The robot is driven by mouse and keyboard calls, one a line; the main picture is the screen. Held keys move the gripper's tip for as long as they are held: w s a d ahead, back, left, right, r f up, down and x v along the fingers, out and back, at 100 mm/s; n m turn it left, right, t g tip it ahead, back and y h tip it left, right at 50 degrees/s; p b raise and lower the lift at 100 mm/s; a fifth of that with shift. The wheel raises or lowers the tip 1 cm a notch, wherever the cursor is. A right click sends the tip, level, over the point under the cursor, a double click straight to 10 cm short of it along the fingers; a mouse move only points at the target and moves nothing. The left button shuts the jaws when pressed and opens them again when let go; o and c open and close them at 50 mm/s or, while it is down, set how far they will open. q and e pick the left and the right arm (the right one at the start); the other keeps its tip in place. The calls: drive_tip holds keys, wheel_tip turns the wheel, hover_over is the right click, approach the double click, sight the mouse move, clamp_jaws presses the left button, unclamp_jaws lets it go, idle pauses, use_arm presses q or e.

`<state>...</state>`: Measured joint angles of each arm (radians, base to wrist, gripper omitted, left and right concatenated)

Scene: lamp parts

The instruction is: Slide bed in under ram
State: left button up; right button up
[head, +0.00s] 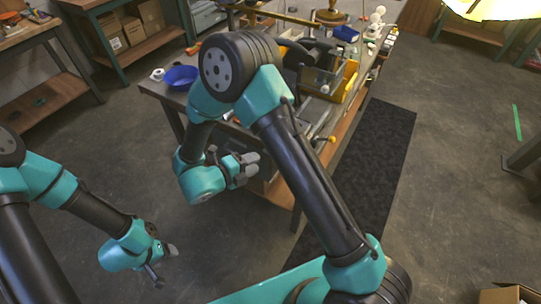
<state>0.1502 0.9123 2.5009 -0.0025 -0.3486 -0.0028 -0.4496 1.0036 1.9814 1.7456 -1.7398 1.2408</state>
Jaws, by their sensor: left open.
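A dark machine (304,52) stands on the workbench (160,88), partly hidden behind my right arm. I cannot make out its ram or bed clearly at this size. A yellow tray or frame (347,82) is beside it on the right. My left gripper (163,265) is open and empty over the floor at lower left, well away from the bench. My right gripper (250,168) is near the bench's front side, with its grey fingers pointing right; whether they are apart is unclear. No held object shows in it.
A blue bowl (181,76) and a white roll (157,74) lie at the bench's left end. A blue bin (346,34) and a brass lamp base (331,15) are further back. A dark mat (372,160) lies along the bench.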

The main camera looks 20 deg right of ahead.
drive_tip(key=x, duration=0.7)
drive_tip(key=shift+d, duration=0.15)
clamp_jaws()
idle(0.3)
